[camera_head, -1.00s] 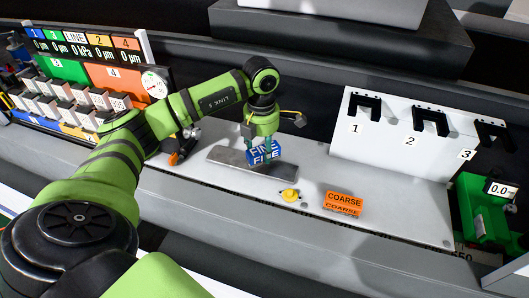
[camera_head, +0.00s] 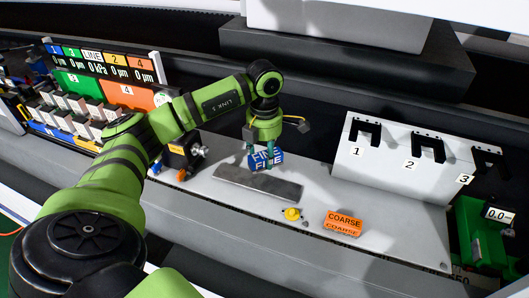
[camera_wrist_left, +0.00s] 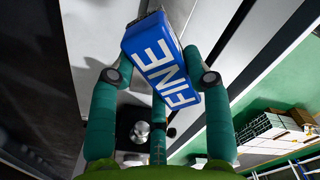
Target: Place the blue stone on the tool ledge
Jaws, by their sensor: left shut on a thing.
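The blue stone (camera_head: 266,161), marked FINE in white, is in the fingers of my left gripper (camera_head: 264,148). In the left wrist view the stone (camera_wrist_left: 160,65) sits tilted between the green fingers of the gripper (camera_wrist_left: 160,77). In the head view the stone appears just beyond the far edge of a flat grey metal bar (camera_head: 258,184); its exact height is hard to tell. The bar lies on a light grey ledge (camera_head: 305,195), which I take for the tool ledge. My right gripper is out of view.
An orange COARSE stone (camera_head: 343,223) and a yellow knob-like part (camera_head: 292,214) are on the ledge. A white panel with numbered slots (camera_head: 390,155) stands at the right, beside a green device (camera_head: 478,230). A black-and-orange device (camera_head: 184,155) is left of the bar.

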